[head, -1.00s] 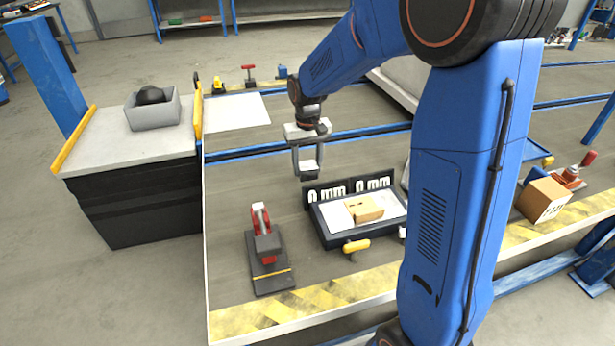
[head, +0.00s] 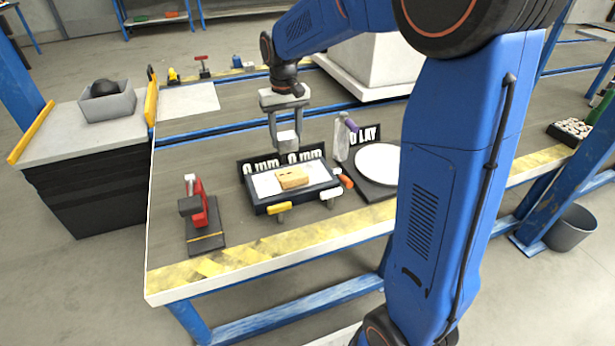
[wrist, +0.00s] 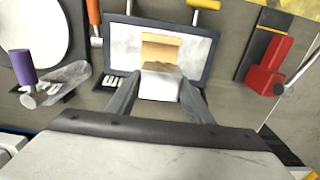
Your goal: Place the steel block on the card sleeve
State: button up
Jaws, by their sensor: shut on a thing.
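My gripper (head: 287,127) is shut on a pale grey steel block (head: 288,139), held just behind and above the black-framed tray (head: 262,206). The block also shows between the fingers in the wrist view (wrist: 158,88). The tan card sleeve (head: 292,178) lies on the tray's white surface, below and in front of the block. In the wrist view the sleeve (wrist: 160,46) shows just beyond the block, which partly hides it. The block is apart from the sleeve in the head view.
A red clamp (head: 198,203) stands left. A clear bottle (head: 341,140) and a round white plate (head: 378,164) are right.

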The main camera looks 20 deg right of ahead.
jog(key=shift+s+d+f, duration=0.15)
jog(key=shift+s+f, duration=0.05)
jog(key=shift+f, duration=0.05)
jog(key=shift+d+f, duration=0.1)
jog(key=shift+f, duration=4.55)
jog(key=o, duration=1.5)
jog(key=shift+f, duration=0.15)
jog(key=shift+c, duration=0.2)
